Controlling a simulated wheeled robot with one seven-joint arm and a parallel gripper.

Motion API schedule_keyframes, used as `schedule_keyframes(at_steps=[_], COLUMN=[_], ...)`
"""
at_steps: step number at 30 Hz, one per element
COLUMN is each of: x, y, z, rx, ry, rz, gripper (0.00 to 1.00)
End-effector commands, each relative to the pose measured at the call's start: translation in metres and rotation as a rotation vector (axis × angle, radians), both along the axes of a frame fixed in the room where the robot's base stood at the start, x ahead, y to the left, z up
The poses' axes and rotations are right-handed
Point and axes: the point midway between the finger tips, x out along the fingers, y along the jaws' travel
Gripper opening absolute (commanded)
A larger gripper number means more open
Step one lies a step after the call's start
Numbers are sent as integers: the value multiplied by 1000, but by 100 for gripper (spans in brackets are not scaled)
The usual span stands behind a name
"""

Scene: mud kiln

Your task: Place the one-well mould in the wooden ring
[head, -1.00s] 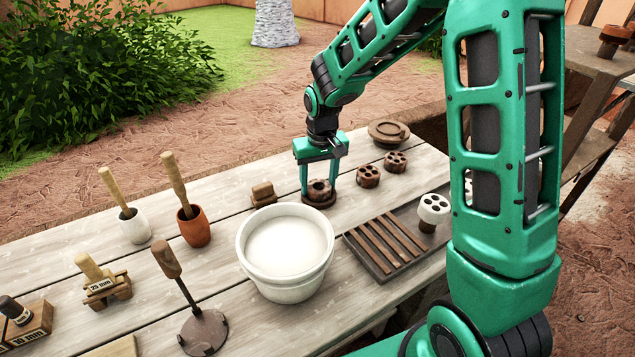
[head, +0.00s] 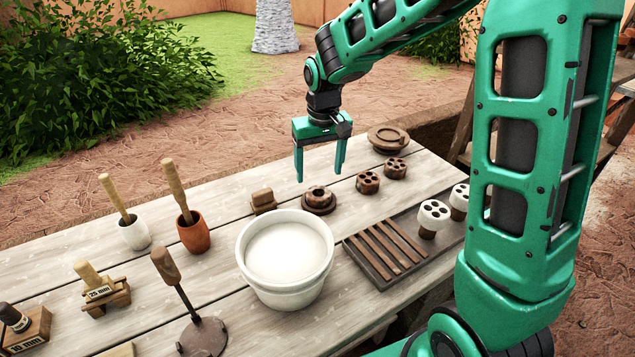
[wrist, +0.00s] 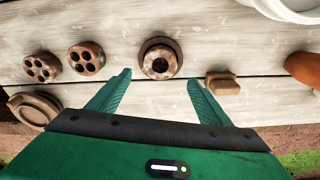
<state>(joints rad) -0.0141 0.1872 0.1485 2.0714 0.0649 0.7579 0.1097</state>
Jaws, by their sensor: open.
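The one-well mould (head: 318,200) is a small brown block with a single hole in its top. It sits upright in the wooden ring (head: 319,210), whose dark rim shows around its base. In the wrist view the mould (wrist: 160,66) lies inside the ring (wrist: 159,41), apart from both fingers. My gripper (head: 319,177) is open and empty, above and slightly behind the mould. In the wrist view its fingertips (wrist: 160,78) stand wide apart, on either side of the mould in the picture.
Two brown moulds with several wells (head: 368,182) stand to the right, with a round wooden piece (head: 388,138) behind. A small wooden block (head: 263,202) is left of the ring. A white bucket (head: 285,255) and a slatted tray (head: 385,250) stand in front.

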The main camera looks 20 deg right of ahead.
Motion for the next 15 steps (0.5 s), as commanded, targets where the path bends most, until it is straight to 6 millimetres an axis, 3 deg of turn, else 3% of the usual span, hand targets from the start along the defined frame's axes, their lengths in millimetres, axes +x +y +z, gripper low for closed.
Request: schedule_keyframes(at_steps=[6, 15], x=[-4, -6], y=[0, 0], z=[34, 46], rx=[0, 0], ry=[-2, 1], rz=[-1, -1], gripper=[72, 72])
